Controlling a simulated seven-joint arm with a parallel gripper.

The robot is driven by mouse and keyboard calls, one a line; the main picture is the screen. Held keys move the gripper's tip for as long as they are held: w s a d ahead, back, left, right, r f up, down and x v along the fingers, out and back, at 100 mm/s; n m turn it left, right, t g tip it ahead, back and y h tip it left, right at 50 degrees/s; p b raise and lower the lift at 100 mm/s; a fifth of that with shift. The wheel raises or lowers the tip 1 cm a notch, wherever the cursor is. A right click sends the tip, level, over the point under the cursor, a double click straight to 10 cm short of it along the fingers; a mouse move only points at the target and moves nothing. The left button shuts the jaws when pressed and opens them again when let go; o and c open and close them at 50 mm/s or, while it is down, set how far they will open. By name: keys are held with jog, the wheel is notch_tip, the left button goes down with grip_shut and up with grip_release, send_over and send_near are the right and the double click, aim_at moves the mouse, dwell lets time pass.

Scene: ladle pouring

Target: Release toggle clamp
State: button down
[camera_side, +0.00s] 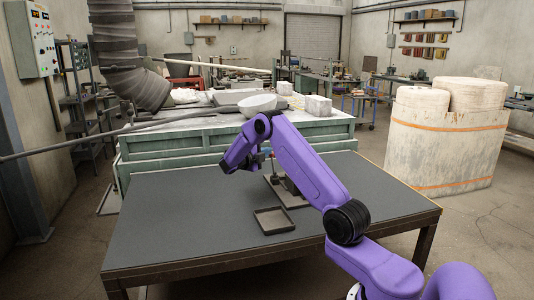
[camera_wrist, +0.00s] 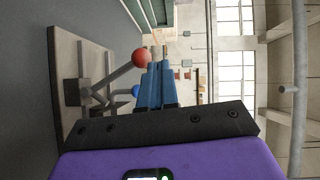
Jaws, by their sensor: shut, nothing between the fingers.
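The toggle clamp (camera_wrist: 100,98) shows in the wrist view as grey metal links on a flat base plate (camera_wrist: 92,50). Its lever ends in a red ball (camera_wrist: 141,57), and a smaller blue ball (camera_wrist: 136,90) sits lower, partly behind my fingers. My gripper (camera_wrist: 157,70) has its blue fingers together, with nothing held. The fingertips are close beside the red ball; I cannot tell whether they touch. In the side view the clamp's base plate (camera_side: 291,196) lies on the dark table (camera_side: 180,220), and my purple arm hides much of the clamp.
A shallow empty tray (camera_side: 274,220) lies in front of the clamp. Behind the table is a green-sided bench (camera_side: 170,145) with a ladle bowl (camera_side: 257,104) and a long handle reaching left. A large pale container (camera_side: 445,150) stands at right. The table's left half is clear.

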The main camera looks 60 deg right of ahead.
jog(key=w+a+r, duration=0.2)
jog(key=a+r, duration=0.1)
jog(key=a, duration=0.5)
jog(key=shift+a, duration=0.15)
jog(key=s+a+f+m+t+y, duration=0.15)
jog(key=s+a+m+y, duration=0.4)
jog(key=a, duration=0.75)
jog(key=s+a+f+m+t+y, duration=0.1)
jog(key=s+a+m+t+y, duration=0.4)
jog(key=a, duration=0.9)
jog(key=s+a+f+m+g+y, duration=0.1)
jog(key=s+a+m, duration=0.4)
jog(key=s, duration=0.8)
jog(key=s+a+f+m+g+y, duration=0.1)
jog(key=s+a+m+g+y, duration=0.2)
jog(key=s, duration=1)
jog(key=a+m+y, duration=0.3)
jog(key=m, duration=0.1)
jog(key=shift+s, duration=0.25)
jog(key=shift+a+m, duration=0.1)
jog(key=shift+m, duration=0.15)
